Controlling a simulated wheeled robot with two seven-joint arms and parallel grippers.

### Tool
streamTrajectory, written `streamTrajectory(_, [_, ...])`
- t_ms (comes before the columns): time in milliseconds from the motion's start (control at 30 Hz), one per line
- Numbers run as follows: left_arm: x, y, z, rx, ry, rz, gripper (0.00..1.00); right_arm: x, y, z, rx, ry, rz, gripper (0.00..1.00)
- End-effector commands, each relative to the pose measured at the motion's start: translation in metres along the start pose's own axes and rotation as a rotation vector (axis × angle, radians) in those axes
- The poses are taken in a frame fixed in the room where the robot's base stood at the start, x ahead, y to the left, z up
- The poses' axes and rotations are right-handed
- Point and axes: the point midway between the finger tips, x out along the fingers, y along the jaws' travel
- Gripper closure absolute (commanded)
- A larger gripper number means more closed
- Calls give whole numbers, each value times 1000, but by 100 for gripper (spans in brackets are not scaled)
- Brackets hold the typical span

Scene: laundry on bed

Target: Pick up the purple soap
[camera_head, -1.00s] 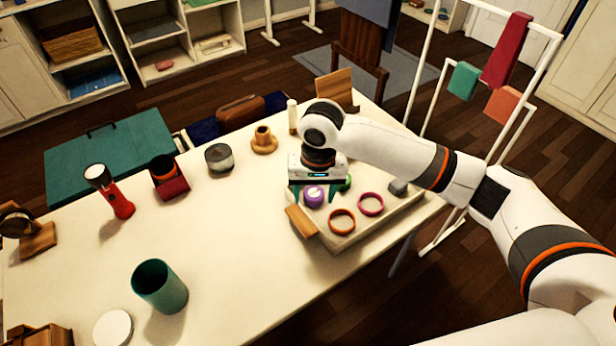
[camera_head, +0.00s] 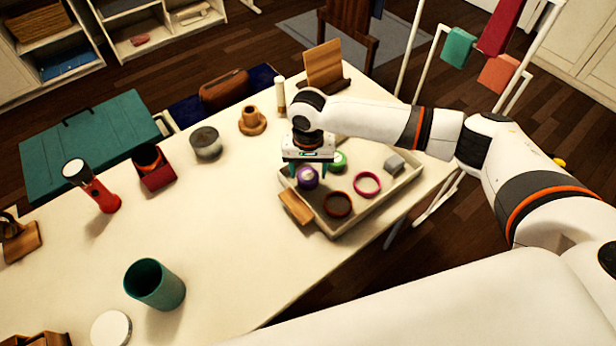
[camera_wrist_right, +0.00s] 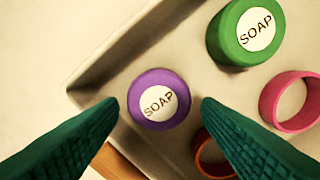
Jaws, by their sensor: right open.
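The purple soap (camera_head: 307,177) is a short round piece with a white label, sitting in the left part of a shallow pale tray (camera_head: 345,228). In the right wrist view, the purple soap (camera_wrist_right: 158,99) shows its label reading SOAP. My right gripper (camera_head: 307,172) is open, pointing down over the tray. In the right wrist view its two teal fingertips (camera_wrist_right: 159,102) lie on either side of the purple soap, with a gap to each side. I cannot tell the remaining height exactly. My left gripper is not in view.
The green soap (camera_head: 338,160) sits close by in the tray, with an orange ring (camera_head: 337,205), a pink ring (camera_head: 367,184) and a grey block (camera_head: 394,163). A wooden block (camera_head: 296,207) lies at the tray's left edge.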

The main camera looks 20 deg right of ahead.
Motion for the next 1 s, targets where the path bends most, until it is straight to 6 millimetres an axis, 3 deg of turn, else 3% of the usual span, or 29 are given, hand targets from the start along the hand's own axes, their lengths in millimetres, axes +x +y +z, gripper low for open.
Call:
streamTrajectory(200, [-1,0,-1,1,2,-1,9,25,1,-1,0,0,0,41])
streamTrajectory(433, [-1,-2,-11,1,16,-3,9,26,0,0,0,0,1,41])
streamTrajectory(467, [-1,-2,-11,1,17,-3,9,26,0,0,0,0,1,43])
streamTrajectory(667, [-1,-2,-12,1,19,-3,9,26,0,0,-1,0,1,76])
streamTrajectory(1000, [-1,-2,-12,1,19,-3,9,16,1,0,-1,-1,2,76])
